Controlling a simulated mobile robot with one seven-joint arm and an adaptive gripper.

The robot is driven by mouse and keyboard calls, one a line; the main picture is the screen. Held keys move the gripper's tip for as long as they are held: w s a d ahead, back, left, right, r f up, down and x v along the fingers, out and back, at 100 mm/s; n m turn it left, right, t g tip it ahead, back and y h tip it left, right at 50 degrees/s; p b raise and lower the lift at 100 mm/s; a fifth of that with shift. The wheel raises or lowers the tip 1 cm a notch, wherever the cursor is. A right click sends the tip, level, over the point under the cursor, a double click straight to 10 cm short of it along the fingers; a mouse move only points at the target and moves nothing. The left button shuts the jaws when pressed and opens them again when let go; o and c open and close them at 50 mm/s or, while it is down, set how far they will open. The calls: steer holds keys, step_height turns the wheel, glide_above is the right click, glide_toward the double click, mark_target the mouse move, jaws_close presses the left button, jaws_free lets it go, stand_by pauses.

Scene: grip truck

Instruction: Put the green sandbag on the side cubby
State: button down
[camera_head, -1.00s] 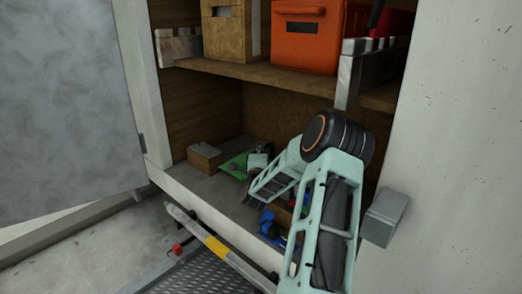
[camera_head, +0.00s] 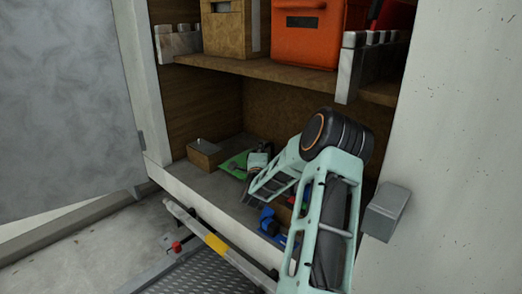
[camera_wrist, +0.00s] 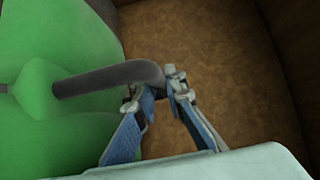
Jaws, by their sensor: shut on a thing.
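My gripper (camera_wrist: 160,92) is shut on the end of that handle. I cannot tell in the head view whether the bag rests fully on the cubby floor.
A small brown box (camera_head: 212,152) stands left of the bag. Blue objects (camera_head: 270,222) lie near the front edge beside my arm. An upper shelf (camera_head: 262,70) holds an orange bin (camera_head: 306,34) and a wooden box (camera_head: 226,30). An open door (camera_head: 70,95) stands at the left.

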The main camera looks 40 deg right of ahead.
steer(key=c, duration=1.9)
jaws_free()
steer(key=shift+r, duration=0.45)
steer(key=shift+s+a+f, duration=0.1)
steer(key=shift+s+f, duration=0.05)
steer(key=shift+f, duration=0.55)
steer(key=v, duration=0.8)
steer(key=r+v, duration=0.1)
steer(key=v, duration=0.2)
steer(key=shift+s+a, duration=0.25)
steer(key=shift+a, duration=0.05)
